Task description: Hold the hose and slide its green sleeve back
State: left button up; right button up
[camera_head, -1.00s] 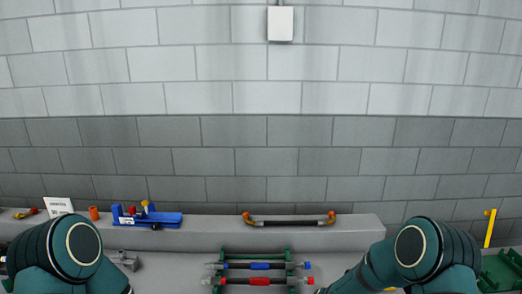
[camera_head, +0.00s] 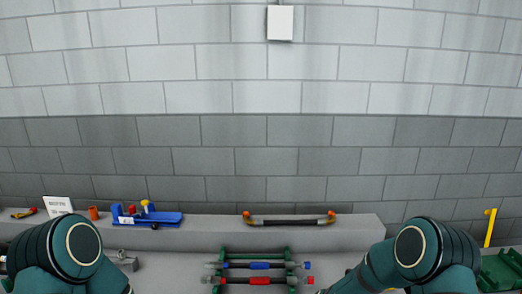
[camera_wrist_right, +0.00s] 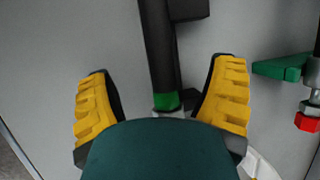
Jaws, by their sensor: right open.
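In the right wrist view a black hose (camera_wrist_right: 160,50) comes down between the fingers of my right gripper (camera_wrist_right: 162,98). A green band (camera_wrist_right: 167,101), which looks like the green sleeve, shows near its lower end, just above a pale fitting. My right gripper is open. Its two yellow-padded fingers stand apart on either side of the hose, with gaps showing. My own wrist hides what lies below. In the head view I cannot make out the green sleeve or either gripper's fingertips.
A hose with a blue sleeve (camera_head: 260,265) and one with a red sleeve (camera_head: 260,281) lie on a green rack (camera_head: 288,254).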

jog(key=shift+r, duration=0.1)
jog(key=v, duration=1.2)
jog(key=shift+w, duration=0.1)
